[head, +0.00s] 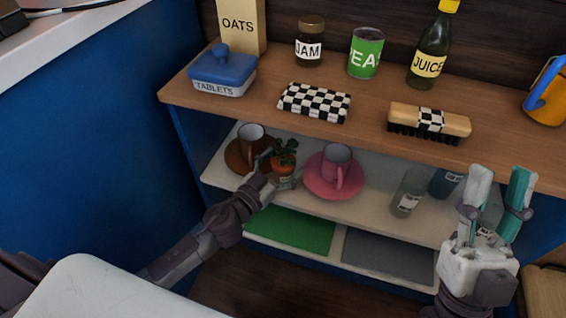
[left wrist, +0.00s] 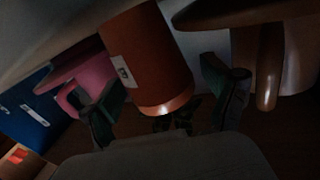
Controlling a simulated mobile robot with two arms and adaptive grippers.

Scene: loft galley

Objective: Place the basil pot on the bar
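The basil pot (head: 283,170), a small orange-red pot with green leaves, stands on the white shelf under the wooden top, between two cups. My left gripper (head: 278,172) reaches in from the left, its fingers on either side of the pot. In the left wrist view the pot (left wrist: 150,60) lies between the parted fingers (left wrist: 165,95), with gaps visible beside it, so the gripper looks open. My right gripper (head: 500,195) is open and empty in front of the shelf at the right. Which surface is the bar is not marked; a wooden top (head: 370,112) runs above the shelf.
A brown cup and saucer (head: 240,160) stand close left of the pot, a pink cup and saucer (head: 322,188) close right. Glasses (head: 408,195) stand further right.

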